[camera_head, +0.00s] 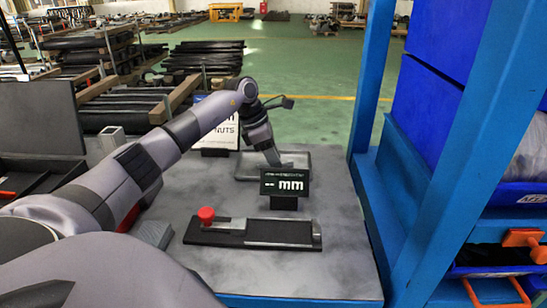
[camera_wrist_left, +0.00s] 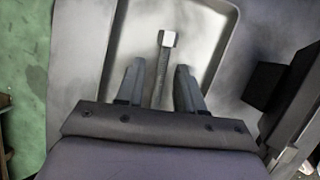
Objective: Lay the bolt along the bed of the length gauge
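The length gauge (camera_head: 275,233) lies near the front of the table, with a dark flat bed and a red knob (camera_head: 206,213) at its left end. Its black display (camera_head: 285,183) stands behind it and reads "-- mm". My left gripper (camera_head: 273,160) is at the grey tray (camera_head: 301,163) behind the display. In the left wrist view, the bolt (camera_wrist_left: 166,48) lies in the tray, its bright head beyond the fingertips. Its dark shank runs back between the fingers of my open left gripper (camera_wrist_left: 159,70), with a gap on each side. My right gripper is not in view.
A "NUTS" sign (camera_head: 224,138) stands behind my left arm at the back of the table. A grey metal block (camera_head: 154,234) sits left of the gauge. A blue rack post (camera_head: 372,75) and blue bins (camera_head: 420,110) border the right side. The tabletop right of the gauge is clear.

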